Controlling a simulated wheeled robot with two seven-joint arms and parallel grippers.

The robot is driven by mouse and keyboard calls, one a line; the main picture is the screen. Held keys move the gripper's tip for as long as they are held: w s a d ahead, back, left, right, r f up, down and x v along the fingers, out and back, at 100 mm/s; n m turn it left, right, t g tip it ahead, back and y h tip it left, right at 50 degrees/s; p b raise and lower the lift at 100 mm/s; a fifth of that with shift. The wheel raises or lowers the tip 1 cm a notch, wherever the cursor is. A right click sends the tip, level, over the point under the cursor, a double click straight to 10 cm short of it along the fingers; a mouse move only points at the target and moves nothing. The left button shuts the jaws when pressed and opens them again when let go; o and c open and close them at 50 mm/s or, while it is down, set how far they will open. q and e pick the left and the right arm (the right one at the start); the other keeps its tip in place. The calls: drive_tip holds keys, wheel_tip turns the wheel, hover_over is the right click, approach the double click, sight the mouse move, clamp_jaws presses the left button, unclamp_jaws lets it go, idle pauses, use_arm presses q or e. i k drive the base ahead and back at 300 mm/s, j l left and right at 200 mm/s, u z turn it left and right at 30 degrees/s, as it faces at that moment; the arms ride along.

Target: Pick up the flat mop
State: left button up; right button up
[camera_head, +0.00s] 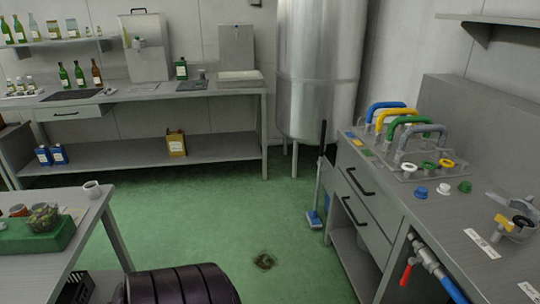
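The flat mop (317,187) stands upright, slightly tilted, at the left end of the right-hand counter, in front of the steel tank. Its handle is dark at the top and paler lower down. Its blue head (314,218) is on the green floor. The mop appears close beside the counter's drawer front; I cannot tell whether it touches it. Neither of my grippers shows in the head view.
The steel tank (318,75) stands behind the mop. A floor drain (265,261) lies in front. A table (82,219) is at left. The green floor between is mostly clear.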

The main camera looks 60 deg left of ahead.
sight(315, 223)
drive_tip(key=u, duration=1.7)
drive_tip(key=i+j+u, duration=0.25)
drive_tip(key=i, duration=0.45)
drive_tip(key=i+j+u, duration=0.25)
drive_tip(key=i, duration=0.5)
drive_tip(key=i+u, duration=0.2)
drive_tip(key=i, duration=0.5)
drive_tip(key=i+j+z, duration=0.1)
drive_tip(key=i+z, duration=0.3)
drive_tip(key=i+j+z, duration=0.15)
drive_tip(key=i+z, duration=0.15)
drive_tip(key=z, duration=0.15)
drive_tip(key=i+j+z, duration=0.6)
drive_tip(key=z, duration=0.2)
drive_tip(key=i+j+z, duration=0.15)
drive_tip(key=j+z, duration=0.3)
drive_tip(key=j, duration=0.15)
drive_tip(key=i+j+z, duration=0.1)
drive_tip(key=j+z, duration=0.3)
drive_tip(key=j, duration=0.1)
